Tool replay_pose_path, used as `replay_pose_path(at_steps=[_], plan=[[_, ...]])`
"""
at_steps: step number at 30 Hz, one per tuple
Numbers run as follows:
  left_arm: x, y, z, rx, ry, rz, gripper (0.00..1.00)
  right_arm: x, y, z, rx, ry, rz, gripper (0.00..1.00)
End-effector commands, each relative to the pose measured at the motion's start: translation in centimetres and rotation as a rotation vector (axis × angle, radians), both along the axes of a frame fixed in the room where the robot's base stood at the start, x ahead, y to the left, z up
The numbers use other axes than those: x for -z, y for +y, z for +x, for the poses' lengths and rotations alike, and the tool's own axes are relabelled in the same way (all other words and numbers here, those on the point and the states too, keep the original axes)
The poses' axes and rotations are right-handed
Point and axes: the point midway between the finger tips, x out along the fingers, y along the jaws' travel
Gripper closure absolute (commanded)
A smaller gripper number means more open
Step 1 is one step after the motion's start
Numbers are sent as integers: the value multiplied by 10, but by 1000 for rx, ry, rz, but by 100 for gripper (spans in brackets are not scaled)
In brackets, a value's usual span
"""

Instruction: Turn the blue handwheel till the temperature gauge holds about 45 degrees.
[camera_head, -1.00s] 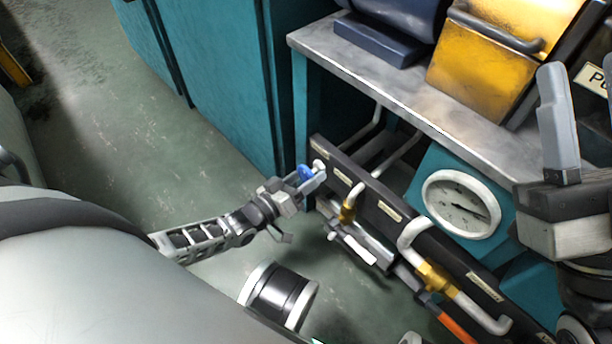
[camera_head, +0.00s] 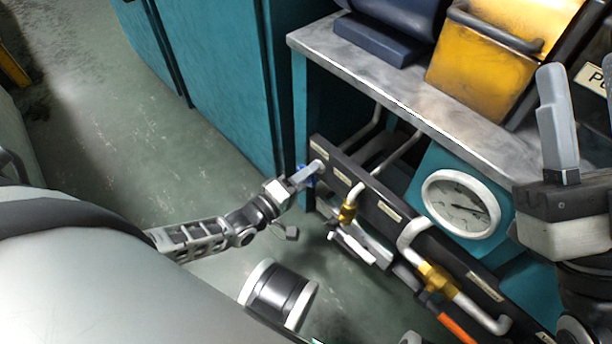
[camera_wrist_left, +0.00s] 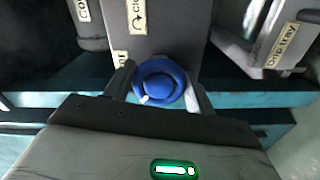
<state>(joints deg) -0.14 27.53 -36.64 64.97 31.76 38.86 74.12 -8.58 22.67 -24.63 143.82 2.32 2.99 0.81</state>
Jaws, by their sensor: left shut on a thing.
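The blue handwheel (camera_wrist_left: 160,82) sits between the two fingers of my left gripper (camera_wrist_left: 162,90) in the left wrist view. In the head view the gripper (camera_head: 306,176) covers most of the handwheel, and only a little blue (camera_head: 301,170) shows at the left end of the dark pipe panel. The left gripper is shut on the wheel. The round white-rimmed temperature gauge (camera_head: 461,203) is on a teal housing at the right; its needle points to the lower right, and its figures are too small to read. My right gripper (camera_head: 580,70) is open and empty at the right edge.
The dark panel (camera_head: 390,213) carries labels, pipes and brass fittings, with an orange part (camera_head: 457,328) low down. A grey bench top (camera_head: 400,85) with a yellow box (camera_head: 480,65) stands behind. The green floor (camera_head: 200,130) at the left is clear.

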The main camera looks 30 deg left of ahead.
Motion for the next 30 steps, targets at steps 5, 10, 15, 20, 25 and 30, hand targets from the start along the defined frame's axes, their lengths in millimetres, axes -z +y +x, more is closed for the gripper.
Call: replay_pose_path(at_steps=[5,10,15,20,25,30], plan=[[-1,0,0,1,41,-121,68,0,0,0,0,0,0,64],[-1,0,0,0,71,-205,68,0,0,0,0,0,0,64],[-1,0,0,1,89,-254,68,0,0,0,0,0,0,64],[-1,0,0,0,96,-276,68,0,0,0,0,0,0,64],[-1,0,0,0,98,-280,68,0,0,0,-1,1,1,64],[-1,0,0,0,97,-280,68,0,0,0,-1,1,1,64]])
